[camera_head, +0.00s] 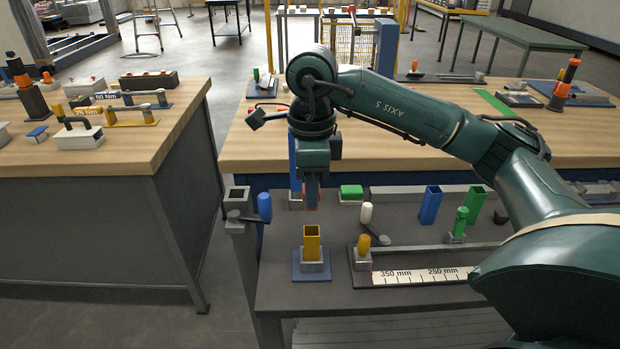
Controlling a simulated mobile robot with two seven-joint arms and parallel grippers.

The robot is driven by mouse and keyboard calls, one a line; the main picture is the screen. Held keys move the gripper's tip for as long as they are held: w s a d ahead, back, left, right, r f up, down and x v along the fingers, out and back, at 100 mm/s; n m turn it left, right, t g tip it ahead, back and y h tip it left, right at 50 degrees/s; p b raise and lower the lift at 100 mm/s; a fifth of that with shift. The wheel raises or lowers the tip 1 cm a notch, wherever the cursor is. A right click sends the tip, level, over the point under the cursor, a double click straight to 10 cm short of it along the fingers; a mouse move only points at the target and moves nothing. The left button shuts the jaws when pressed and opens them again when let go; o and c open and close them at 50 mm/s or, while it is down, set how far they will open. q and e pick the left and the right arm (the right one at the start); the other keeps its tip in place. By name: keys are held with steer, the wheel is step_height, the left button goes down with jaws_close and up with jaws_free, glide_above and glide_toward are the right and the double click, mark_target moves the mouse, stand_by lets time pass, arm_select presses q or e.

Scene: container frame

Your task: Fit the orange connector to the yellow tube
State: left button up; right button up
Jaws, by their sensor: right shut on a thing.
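The yellow tube (311,244) is a square, open-topped tube standing upright in a grey holder on a blue base plate (311,271). My right gripper (312,190) points down above it, with a clear gap between them. It is shut on a small orange-red piece, which looks like the orange connector (312,207); the fingers hide most of it. A blue upright tube (293,165) stands partly behind the gripper. My left gripper is not in view.
A small yellow peg (363,243) stands by the white ruler strip (420,276). Nearby are a blue square tube (430,204), a green square tube (474,204), a white peg (366,213) and a blue peg (264,207). A wooden bench (240,148) lies behind.

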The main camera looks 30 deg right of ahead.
steer(key=shift+d+f+b, duration=0.1)
steer(key=shift+f+b, duration=0.45)
steer(key=shift+f, duration=0.3)
steer(key=shift+f+b, duration=0.5)
steer(key=shift+f, duration=0.25)
step_height(320, 180, down, 2)
steer(key=shift+b, duration=0.8)
steer(key=shift+f, duration=0.1)
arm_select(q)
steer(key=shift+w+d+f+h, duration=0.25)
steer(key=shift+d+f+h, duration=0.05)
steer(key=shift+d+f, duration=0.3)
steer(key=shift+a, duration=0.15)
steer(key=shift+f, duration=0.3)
